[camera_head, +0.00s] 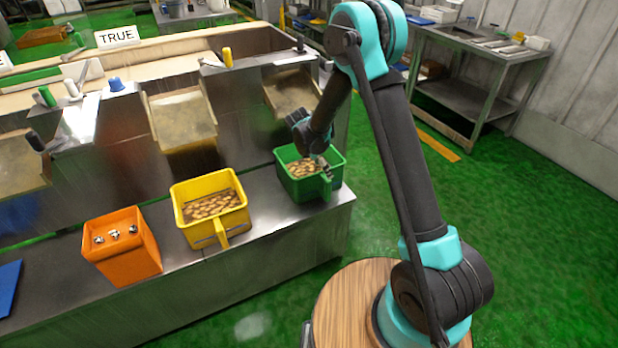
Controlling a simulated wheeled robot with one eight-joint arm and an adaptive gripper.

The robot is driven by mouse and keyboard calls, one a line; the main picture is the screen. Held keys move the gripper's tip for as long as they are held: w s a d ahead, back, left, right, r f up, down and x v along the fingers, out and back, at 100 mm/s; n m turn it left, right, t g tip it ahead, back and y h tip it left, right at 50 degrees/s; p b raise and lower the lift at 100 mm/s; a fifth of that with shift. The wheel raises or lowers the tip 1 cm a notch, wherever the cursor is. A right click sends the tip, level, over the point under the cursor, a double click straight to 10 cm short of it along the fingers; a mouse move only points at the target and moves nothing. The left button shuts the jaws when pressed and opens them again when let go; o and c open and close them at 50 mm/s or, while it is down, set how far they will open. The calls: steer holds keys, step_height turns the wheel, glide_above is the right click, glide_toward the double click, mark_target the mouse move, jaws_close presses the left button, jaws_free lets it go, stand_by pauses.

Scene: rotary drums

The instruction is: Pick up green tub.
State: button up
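The green tub (299,186) stands upright near the right end of the metal counter, below a chute. It holds many small brown pieces, and its green handle points toward the front right. My gripper (325,172) is over the tub's right part, at or near its rim by the handle. My arm's wrist hides part of the tub's back rim. The fingers are small and dark here, so I cannot tell whether they are open, shut or touching the tub.
A yellow tub (222,224) of brown pieces and an orange container (124,258) stand to the left on the metal counter (270,226). Chutes and dividers rise behind. A metal table (470,85) stands at the back right. The green floor at right is clear.

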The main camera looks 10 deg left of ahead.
mark_target(325, 176)
steer(key=shift+a+x, duration=0.15)
steer(key=shift+x, duration=1.2)
steer(key=shift+a+x, duration=0.15)
steer(key=shift+x, duration=1.15)
steer(key=shift+s+f, duration=0.1)
steer(key=shift+s, duration=0.05)
steer(key=shift+c, duration=0.5)
jaws_close()
